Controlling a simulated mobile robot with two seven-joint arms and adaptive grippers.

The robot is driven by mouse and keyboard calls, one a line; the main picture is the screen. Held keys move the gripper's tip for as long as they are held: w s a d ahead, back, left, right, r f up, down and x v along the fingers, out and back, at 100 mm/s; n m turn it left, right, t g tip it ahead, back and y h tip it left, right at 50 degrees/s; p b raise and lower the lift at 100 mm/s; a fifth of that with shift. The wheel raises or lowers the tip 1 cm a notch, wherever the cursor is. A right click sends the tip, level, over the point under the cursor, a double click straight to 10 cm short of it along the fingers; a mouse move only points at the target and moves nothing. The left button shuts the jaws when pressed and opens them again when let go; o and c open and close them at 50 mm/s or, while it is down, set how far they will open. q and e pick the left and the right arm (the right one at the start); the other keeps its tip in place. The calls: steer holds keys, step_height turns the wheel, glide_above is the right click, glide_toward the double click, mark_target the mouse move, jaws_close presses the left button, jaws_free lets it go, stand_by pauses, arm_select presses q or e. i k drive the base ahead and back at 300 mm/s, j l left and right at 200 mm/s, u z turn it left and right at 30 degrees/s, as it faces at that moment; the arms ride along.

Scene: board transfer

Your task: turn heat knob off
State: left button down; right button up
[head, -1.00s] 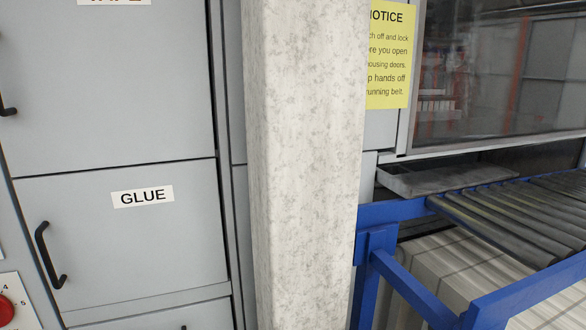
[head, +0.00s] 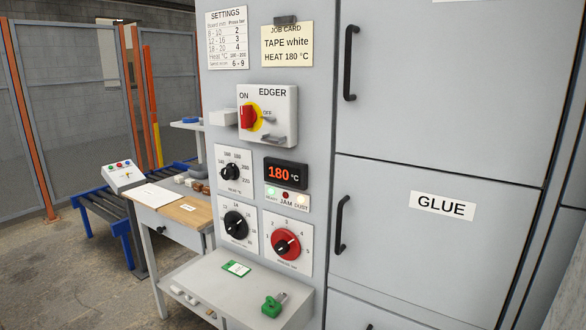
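The heat knob (head: 231,172) is a small black dial on a white plate labelled HEAT °C, on the grey machine panel in the head view. Numbers from about 140 to 220 ring it; its exact pointer setting is too small to tell. A red digital display (head: 285,173) to its right reads 180 °C. Above is the EDGER switch (head: 249,117), a red handle on a yellow disc marked ON and OFF. Neither of my grippers is in view.
Below the heat knob are another black dial (head: 236,225) and a red dial (head: 286,245). A grey shelf (head: 215,283) juts out beneath, holding a green padlock (head: 273,305) and a green-edged card (head: 237,268). A workbench (head: 160,212) stands left. Open floor shows at lower left.

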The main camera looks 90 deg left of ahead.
mark_target(232, 171)
steer(key=u, duration=3.15)
